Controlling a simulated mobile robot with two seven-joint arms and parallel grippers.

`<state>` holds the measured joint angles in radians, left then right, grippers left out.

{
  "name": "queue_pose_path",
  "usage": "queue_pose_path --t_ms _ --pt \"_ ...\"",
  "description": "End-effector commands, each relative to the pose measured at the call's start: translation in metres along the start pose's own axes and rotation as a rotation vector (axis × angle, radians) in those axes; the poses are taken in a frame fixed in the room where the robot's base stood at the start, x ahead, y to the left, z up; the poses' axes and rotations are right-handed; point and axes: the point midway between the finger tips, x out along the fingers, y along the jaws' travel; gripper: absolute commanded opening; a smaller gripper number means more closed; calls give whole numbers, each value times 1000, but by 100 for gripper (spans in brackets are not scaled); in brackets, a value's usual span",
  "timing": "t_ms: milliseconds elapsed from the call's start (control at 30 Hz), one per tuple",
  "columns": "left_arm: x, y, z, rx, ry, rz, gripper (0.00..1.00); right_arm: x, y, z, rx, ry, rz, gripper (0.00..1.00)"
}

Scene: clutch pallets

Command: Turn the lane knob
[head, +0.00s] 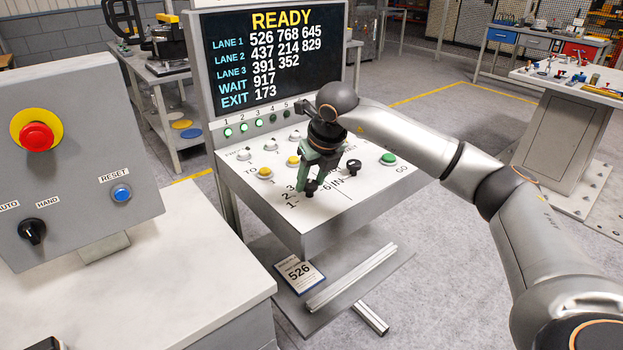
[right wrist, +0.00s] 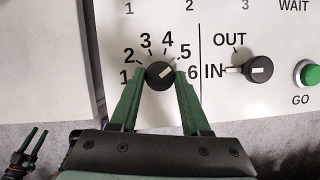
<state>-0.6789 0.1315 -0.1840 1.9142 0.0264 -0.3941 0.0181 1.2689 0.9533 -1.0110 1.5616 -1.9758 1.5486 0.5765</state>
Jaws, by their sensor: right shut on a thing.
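The lane knob (right wrist: 160,76) is a black round knob with a white pointer line, in a ring of numbers 1 to 6. Its line points up and right, toward the 5. My right gripper (right wrist: 160,74) is shut on the knob, one green finger on each side. In the head view the right gripper (head: 311,180) comes down on the knob (head: 311,187) at the panel's front and mostly hides its numbers. My left gripper (right wrist: 39,131) shows small at the lower left of the right wrist view, its green fingers apart and empty.
An IN/OUT knob (right wrist: 261,69) beside it points to IN. A green GO button (head: 388,159) is at the panel's right. The screen (head: 268,60) reads READY with lane numbers. A grey box with a red button (head: 37,137) stands at left.

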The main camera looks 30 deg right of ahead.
Motion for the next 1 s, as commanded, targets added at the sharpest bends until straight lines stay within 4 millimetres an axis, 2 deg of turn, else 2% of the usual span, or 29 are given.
queue_pose_path --t_ms 367,1000 --pt "-2 0 -2 0 0 0 50 0 -2 0 -111 0 48 0" --pt "-18 2 -20 0 0 0 50 -2 -6 4 -646 -2 272 0"
